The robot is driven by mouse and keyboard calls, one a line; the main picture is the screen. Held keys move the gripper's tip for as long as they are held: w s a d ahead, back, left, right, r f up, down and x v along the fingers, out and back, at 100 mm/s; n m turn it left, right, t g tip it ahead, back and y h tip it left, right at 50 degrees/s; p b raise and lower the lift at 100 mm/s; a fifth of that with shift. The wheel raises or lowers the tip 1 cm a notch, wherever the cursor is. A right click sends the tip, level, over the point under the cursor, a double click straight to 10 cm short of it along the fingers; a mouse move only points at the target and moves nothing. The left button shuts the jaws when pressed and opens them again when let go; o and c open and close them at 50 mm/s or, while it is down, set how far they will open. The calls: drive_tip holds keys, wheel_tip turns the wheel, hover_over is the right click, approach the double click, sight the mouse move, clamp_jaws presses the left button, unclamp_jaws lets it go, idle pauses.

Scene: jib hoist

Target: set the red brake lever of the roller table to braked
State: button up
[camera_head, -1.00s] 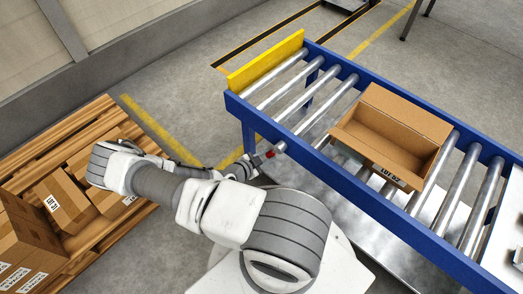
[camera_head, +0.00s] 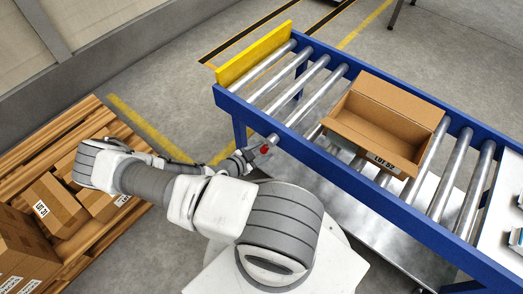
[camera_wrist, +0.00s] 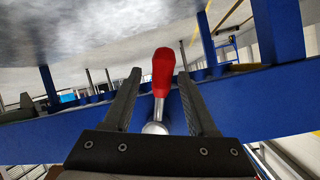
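The red brake lever (camera_head: 264,149) sticks out from the near blue side rail of the roller table (camera_head: 340,172), close to its yellow end plate. My gripper (camera_head: 247,157) is right beside it. In the wrist view the lever's red grip (camera_wrist: 163,72) and silver shaft (camera_wrist: 159,108) stand between the two dark fingers of my gripper (camera_wrist: 159,76). The fingers are open, with a visible gap on each side of the lever. The lever's pivot is partly hidden behind the gripper's palm.
An open cardboard box (camera_head: 385,120) marked LOT 52 sits on the rollers. The yellow end plate (camera_head: 252,56) closes the table's far left end. A wooden pallet (camera_head: 88,113) with several cartons stands at the left. Floor is clear behind the table.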

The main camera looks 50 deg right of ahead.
drive_tip(key=shift+w, duration=0.1)
drive_tip(key=p+v, duration=0.4)
drive_tip(key=v, duration=1.3)
drive_tip(key=shift+a, duration=0.25)
